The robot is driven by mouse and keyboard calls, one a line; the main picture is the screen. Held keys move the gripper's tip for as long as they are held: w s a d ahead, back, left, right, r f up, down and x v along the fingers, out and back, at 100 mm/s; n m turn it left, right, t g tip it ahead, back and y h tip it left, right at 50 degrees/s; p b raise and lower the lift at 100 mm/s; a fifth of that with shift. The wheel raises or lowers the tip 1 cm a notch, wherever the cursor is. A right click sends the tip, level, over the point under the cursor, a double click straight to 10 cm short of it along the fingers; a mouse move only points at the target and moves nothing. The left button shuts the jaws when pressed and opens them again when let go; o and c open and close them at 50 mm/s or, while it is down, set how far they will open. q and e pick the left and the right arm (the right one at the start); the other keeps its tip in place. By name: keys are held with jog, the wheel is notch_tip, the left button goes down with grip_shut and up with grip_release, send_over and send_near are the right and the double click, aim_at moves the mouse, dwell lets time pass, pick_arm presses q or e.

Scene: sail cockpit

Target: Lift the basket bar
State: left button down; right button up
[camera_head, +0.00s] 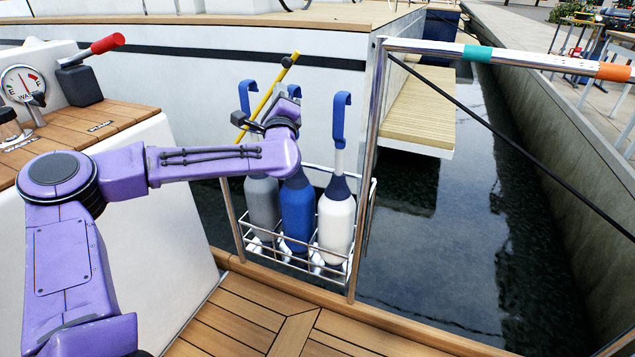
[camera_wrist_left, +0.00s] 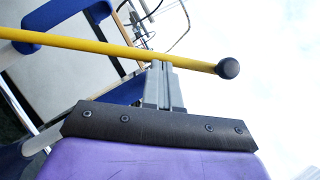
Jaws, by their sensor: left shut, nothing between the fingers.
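The basket bar is a thin yellow bar (camera_head: 268,93) with a black fitting near its upper end, tilted up to the right above the fender basket. In the left wrist view the yellow bar (camera_wrist_left: 110,48) crosses the upper part and ends in a black knob. My left gripper (camera_head: 241,119) is above the basket, close to the bar. Its grey fingers (camera_wrist_left: 161,68) are shut, with nothing between them, and their tips overlap the bar's lower edge in the left wrist view; I cannot tell whether they touch. My right gripper is in neither view.
The wire basket (camera_head: 346,268) holds a grey fender (camera_head: 262,205), a blue fender (camera_head: 297,215) and a white fender (camera_head: 336,222) with blue hooks. A steel post and striped rail (camera_head: 520,60) stand right of it. A gauge and red-handled lever (camera_head: 105,44) are at left. Water lies beyond.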

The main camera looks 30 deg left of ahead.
pick_arm(q)
jog(key=s+a+r+n+g+p, duration=0.1)
jog(key=a+r+n, duration=0.1)
jog(key=a, duration=0.5)
jog(key=s+a+r+n+g, duration=0.1)
jog(key=a+r+n+g, duration=0.1)
jog(key=a, duration=0.6)
jog(key=s+a+r+n+g+h+p, duration=0.1)
jog(key=s+a+r+n, duration=0.1)
jog(key=a+r, duration=0.3)
jog(key=a+n, duration=0.1)
jog(key=a, duration=0.2)
jog(key=shift+r+n+p, duration=0.25)
jog(key=shift+n+p, duration=0.1)
jog(key=shift+n, duration=0.05)
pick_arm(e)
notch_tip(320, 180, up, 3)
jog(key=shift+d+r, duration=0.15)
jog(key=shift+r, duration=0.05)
